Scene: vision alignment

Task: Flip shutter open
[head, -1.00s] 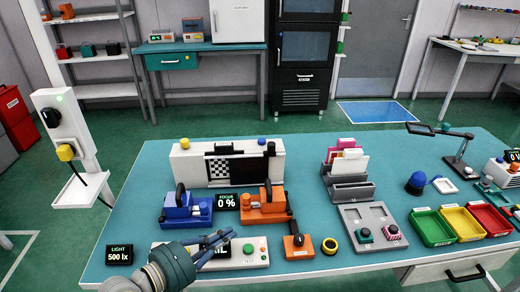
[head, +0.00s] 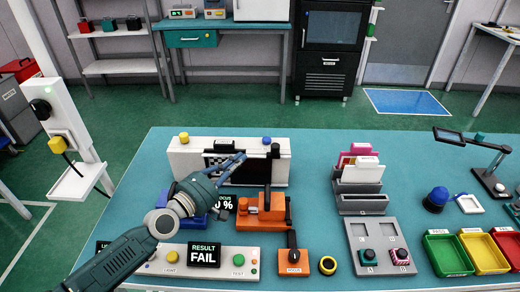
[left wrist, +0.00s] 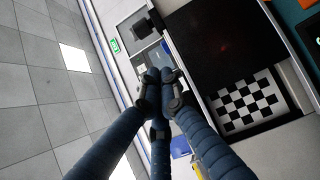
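A white box (head: 183,157) stands at the back of the teal table. Its front has a dark panel (head: 262,172) and a checkerboard target, partly behind my gripper. A small black tab (head: 275,151) sits at the panel's right end; I take it as the shutter's handle. My left gripper (head: 240,157) is in front of the box, its fingers pointing up and right. The left wrist view shows the blue fingers (left wrist: 160,76) drawn together with nothing between them, the checkerboard (left wrist: 245,105) and the dark panel (left wrist: 222,45) beside them. My right gripper is not in view.
My arm crosses above the blue fixture (head: 190,222) and partly hides the focus display (head: 225,203). An orange fixture (head: 262,212) stands right of it. The result display (head: 204,254) reads FAIL. A card rack (head: 361,203) stands to the right, with clear table between.

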